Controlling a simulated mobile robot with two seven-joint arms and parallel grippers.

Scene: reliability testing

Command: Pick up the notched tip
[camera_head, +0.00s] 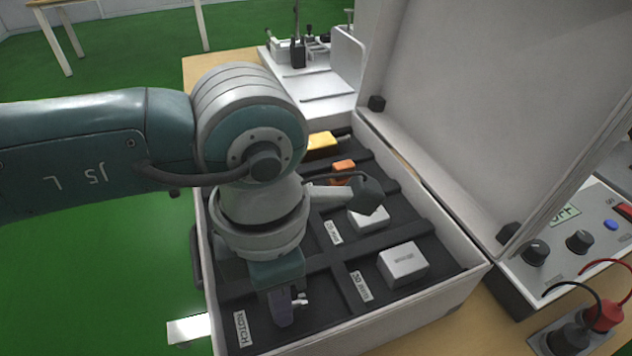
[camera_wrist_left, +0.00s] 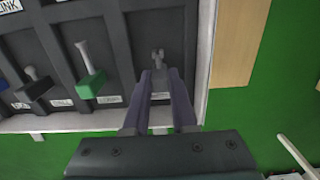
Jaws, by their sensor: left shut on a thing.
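The notched tip (camera_wrist_left: 158,56) is a small grey metal piece with a forked end, in the end compartment of the case. My left gripper (camera_wrist_left: 160,82) is shut on it, with the fork showing beyond the fingertips. In the head view my left gripper (camera_head: 286,308) points down into the near left compartment, beside the label reading NOTCH (camera_head: 241,328). A bit of the tip (camera_head: 302,299) shows at the fingers. I cannot tell whether it is clear of the compartment floor. My right gripper is not in view.
The open case (camera_head: 357,328) has dark dividers and a raised lid (camera_head: 480,90) on the right. A white block (camera_head: 403,262) sits in a compartment nearby. The wrist view shows a green-based tip (camera_wrist_left: 91,82) and a black-based tip (camera_wrist_left: 38,87) in neighbouring compartments.

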